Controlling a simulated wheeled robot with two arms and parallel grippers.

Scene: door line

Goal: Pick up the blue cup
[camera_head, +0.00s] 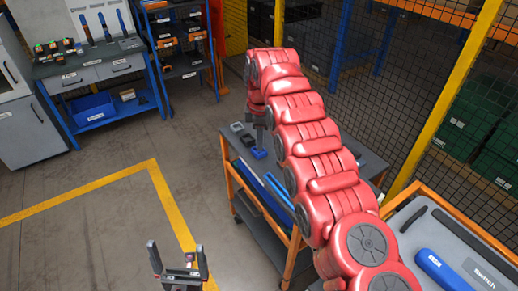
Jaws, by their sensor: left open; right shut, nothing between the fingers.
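A small blue object (260,154), possibly the blue cup, sits on the dark top of an orange-framed cart (230,165). It is too small to tell its shape. My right gripper (259,145) hangs from the red arm, pointing down just above this blue object. It is shut and empty; whether it touches the object cannot be told. My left gripper (178,262) is at the bottom, over the floor, open and empty with its two dark fingers apart. The red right arm hides much of the cart top.
Small dark items (237,127) and long blue bars (278,192) lie on the cart. A second cart at the right holds a blue tool (440,268). A mesh fence (400,90) stands behind. A workbench (95,70) is back left. Floor at left is clear.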

